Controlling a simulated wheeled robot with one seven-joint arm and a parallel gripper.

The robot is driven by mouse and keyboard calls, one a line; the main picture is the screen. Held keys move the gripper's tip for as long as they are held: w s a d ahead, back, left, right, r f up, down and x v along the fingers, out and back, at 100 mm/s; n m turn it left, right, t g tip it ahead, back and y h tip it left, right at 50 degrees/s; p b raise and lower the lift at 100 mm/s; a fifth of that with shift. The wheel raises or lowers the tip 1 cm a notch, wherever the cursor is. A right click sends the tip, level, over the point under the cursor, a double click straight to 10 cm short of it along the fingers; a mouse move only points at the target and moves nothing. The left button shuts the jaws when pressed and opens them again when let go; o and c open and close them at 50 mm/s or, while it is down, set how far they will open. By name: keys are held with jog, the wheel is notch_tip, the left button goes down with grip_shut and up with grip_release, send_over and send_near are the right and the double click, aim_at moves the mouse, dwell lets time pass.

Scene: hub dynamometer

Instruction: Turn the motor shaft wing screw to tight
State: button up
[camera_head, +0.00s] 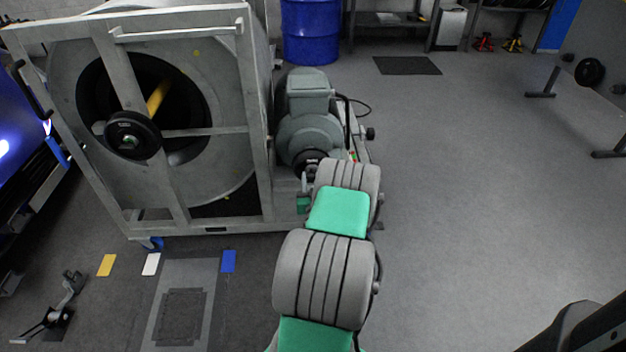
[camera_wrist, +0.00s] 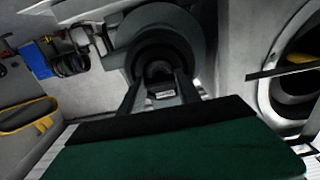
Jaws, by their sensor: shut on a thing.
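The grey motor (camera_head: 309,135) stands beside the large drum frame, with a dark round shaft hub (camera_head: 308,162) low on its front. In the wrist view the round dark hub (camera_wrist: 158,45) faces me at the top middle. My gripper (camera_wrist: 160,88) reaches up to the hub's centre, with one dark finger on each side. It is shut on the motor shaft wing screw (camera_wrist: 159,70), which is dark and hard to make out between the fingers. My arm hides much of the gripper in the head view.
The grey drum frame (camera_head: 254,110) stands close on the left of the motor. A blue barrel (camera_head: 311,30) stands behind it. A dark mat (camera_head: 407,65) lies on the floor behind.

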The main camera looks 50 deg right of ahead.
jog(key=shift+a, duration=0.1)
grip_shut()
jog(key=shift+m, duration=0.3)
jog(key=shift+d+m+p, duration=0.2)
jog(key=shift+m+p, duration=2.3)
jog(key=shift+m, duration=15.2)
